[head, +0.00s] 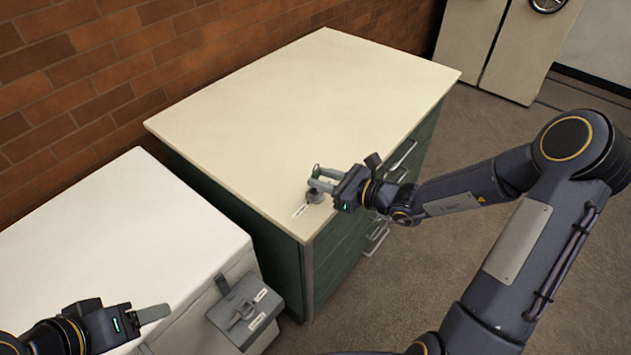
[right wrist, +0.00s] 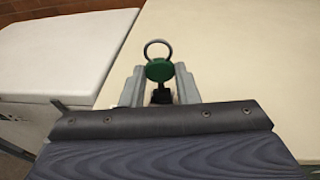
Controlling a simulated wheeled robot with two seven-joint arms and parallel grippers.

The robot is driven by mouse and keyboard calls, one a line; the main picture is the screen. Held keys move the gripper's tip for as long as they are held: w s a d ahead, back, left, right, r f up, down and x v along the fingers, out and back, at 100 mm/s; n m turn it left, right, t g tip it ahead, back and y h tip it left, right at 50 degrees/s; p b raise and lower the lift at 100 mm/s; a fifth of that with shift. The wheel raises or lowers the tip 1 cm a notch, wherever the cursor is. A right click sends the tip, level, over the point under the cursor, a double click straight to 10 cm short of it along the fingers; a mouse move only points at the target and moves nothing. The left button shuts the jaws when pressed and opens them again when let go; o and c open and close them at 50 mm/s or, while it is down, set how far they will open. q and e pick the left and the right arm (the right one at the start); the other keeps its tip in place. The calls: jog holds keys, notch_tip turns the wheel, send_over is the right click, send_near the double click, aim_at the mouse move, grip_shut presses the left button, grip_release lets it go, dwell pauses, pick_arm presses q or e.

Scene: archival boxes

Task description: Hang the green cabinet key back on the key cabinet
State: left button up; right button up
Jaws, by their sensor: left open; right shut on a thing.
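The green key (right wrist: 159,70), with a metal ring at its top, is between the fingers of my right gripper (head: 320,178) in the right wrist view. That gripper is shut on it, over the near corner of the cream-topped green cabinet (head: 300,110). A grey box (head: 245,310) with white labels, seemingly the key cabinet, is at the front end of the white cabinet; its small fittings are too small to make out. My left gripper (head: 154,314) is open and empty at the lower left, over the white cabinet, left of the grey box.
The white cabinet (head: 110,245) stands left of the green cabinet, with a narrow gap between them. A small round grey object (head: 315,197) and a white label (head: 299,211) are by the green cabinet's near corner. A brick wall (head: 90,80) is behind. Grey floor is open in front.

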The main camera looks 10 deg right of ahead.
jog(key=shift+r+p, duration=1.05)
jog(key=shift+r, duration=0.5)
jog(key=r+p+v, duration=0.1)
jog(key=p+v, duration=0.4)
jog(key=v, duration=0.6)
jog(key=shift+d+f, duration=0.1)
dwell(1.2)
